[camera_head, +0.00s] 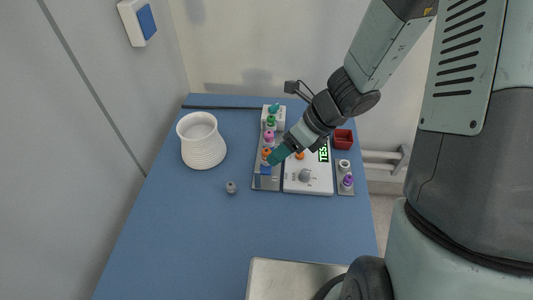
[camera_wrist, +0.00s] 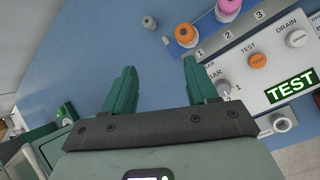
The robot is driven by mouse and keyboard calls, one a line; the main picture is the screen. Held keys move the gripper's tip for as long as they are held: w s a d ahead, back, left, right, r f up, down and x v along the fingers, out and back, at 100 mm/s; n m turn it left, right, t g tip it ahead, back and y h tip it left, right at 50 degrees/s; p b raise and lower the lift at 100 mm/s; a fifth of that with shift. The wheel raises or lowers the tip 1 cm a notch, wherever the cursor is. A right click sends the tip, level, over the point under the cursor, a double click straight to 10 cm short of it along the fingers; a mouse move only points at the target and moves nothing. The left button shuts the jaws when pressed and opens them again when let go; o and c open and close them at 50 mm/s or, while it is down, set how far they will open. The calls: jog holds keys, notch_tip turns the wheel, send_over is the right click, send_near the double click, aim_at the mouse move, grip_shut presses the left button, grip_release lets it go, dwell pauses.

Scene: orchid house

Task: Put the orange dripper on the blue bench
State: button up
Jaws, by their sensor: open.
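The orange dripper (camera_head: 267,152) stands in the grey rack (camera_head: 262,183) left of the control panel. It also shows in the wrist view (camera_wrist: 185,32), near the top and beyond my fingertips. My gripper (camera_head: 273,159) comes in from the upper right, with its teal fingers close to the dripper and partly over the rack in the head view. In the wrist view my gripper (camera_wrist: 160,66) is open, with nothing between the fingers. The blue bench (camera_head: 180,225) has wide bare areas in front and at left.
A small grey piece (camera_head: 231,187) stands on the bench. Pink and green drippers share the rack. The panel (camera_head: 309,184) has an orange TEST button (camera_wrist: 258,61). A red box (camera_head: 343,139) is at right. A pale tray (camera_head: 285,275) is in front.

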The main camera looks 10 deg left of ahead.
aim_at(267, 151)
notch_tip(267, 151, up, 5)
jog(key=w+m+t+h, duration=0.1)
jog(key=m+t+h, duration=0.2)
jog(key=h, duration=0.1)
jog(key=shift+a+x, duration=0.25)
jog(key=shift+x, duration=1.6)
jog(key=shift+a+x, duration=0.2)
jog(key=shift+x, duration=1.65)
jog(key=shift+a+x, duration=0.25)
jog(key=shift+x, duration=1.55)
jog(key=shift+w+r, duration=0.1)
jog(key=shift+r, duration=0.05)
jog(key=shift+c, duration=0.5)
grip_shut()
jog(key=shift+r, duration=0.1)
